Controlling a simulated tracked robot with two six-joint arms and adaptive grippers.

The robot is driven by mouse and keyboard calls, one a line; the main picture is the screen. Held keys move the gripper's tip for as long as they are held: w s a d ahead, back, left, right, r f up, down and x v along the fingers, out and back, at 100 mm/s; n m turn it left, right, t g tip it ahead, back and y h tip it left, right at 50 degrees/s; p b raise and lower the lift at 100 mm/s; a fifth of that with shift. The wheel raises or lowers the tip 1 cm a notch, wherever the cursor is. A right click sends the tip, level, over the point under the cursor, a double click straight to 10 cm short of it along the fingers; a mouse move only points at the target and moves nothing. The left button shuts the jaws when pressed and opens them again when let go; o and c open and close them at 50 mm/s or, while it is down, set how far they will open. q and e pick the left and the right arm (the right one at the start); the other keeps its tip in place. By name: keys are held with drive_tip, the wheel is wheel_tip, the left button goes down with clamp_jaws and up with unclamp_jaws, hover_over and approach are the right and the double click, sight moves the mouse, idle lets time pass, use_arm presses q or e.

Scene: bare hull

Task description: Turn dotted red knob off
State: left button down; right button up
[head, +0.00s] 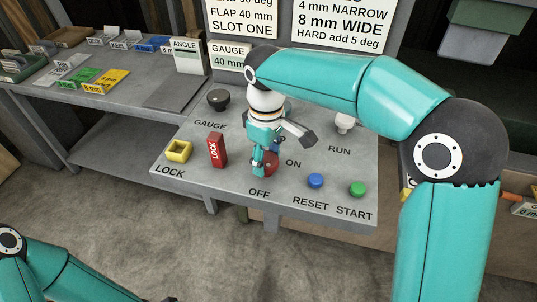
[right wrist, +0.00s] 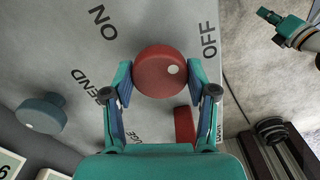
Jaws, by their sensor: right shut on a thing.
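The red knob (head: 271,163) sits on the grey panel between the OFF and ON labels, partly hidden by my right gripper (head: 261,168). In the right wrist view the round red knob (right wrist: 157,78) has a white dot on its face, on the side toward the OFF label (right wrist: 209,40). My right gripper (right wrist: 164,88) has one finger on each side of the knob and is shut on it. My left arm shows at the lower left of the head view. My left gripper (right wrist: 278,28) seems to show at the upper right of the wrist view, its jaws unclear.
A red LOCK lever (head: 216,150) and yellow square socket (head: 178,151) stand left of the knob. A blue RESET button (head: 316,181) and green START button (head: 357,188) are at right. A dark GAUGE knob (head: 218,99) stands behind. The panel's front strip is clear.

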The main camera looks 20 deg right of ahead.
sight(266, 159)
drive_tip(key=m, duration=0.5)
drive_tip(key=shift+s+f+m, duration=0.1)
drive_tip(key=shift+f+m, duration=0.05)
drive_tip(key=shift+m, duration=0.25)
idle(0.3)
drive_tip(key=o, duration=1.2)
drive_tip(key=shift+c, duration=0.2)
drive_tip(key=shift+r, duration=0.7)
wheel_tip(266, 159, up, 11)
drive_tip(key=shift+f, duration=0.15)
